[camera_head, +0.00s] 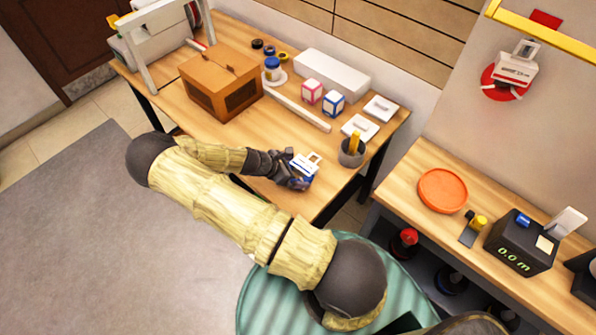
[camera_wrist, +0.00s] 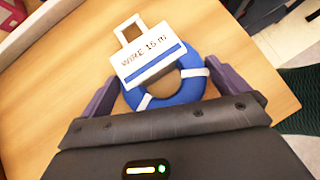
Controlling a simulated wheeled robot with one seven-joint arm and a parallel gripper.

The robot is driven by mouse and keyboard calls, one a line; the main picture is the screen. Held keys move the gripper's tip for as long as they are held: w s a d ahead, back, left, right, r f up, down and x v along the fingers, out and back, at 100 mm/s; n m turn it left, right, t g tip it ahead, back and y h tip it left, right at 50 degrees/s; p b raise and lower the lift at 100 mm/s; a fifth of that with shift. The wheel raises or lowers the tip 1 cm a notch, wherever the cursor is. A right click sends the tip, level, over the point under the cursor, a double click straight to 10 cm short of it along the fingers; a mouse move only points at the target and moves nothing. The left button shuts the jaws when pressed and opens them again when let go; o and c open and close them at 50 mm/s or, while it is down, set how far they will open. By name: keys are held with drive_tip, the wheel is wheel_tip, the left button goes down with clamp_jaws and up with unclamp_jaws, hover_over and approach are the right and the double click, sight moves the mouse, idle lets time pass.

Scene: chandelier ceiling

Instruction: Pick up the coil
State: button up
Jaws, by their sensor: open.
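The coil (camera_wrist: 188,92) is a blue ring with white bands and a white tag reading "WIRE 16 m". It lies on the wooden table (camera_wrist: 60,110). In the head view the coil (camera_head: 304,181) is near the table's front right edge, partly hidden by my gripper (camera_head: 291,170). In the wrist view my gripper (camera_wrist: 168,88) is open, with one finger on the left and one on the right of the coil. Small gaps seem to show between fingers and ring; I cannot tell whether either touches. The lower part of the ring is close to the gripper body.
A grey cup (camera_head: 351,155) stands right of the coil, with white switch plates (camera_head: 360,127) behind. A white bar (camera_head: 300,108), small boxes (camera_head: 333,103) and a cardboard box (camera_head: 222,85) are farther back. The tabletop left of my gripper is clear.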

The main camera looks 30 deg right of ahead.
drive_tip(key=shift+x, duration=1)
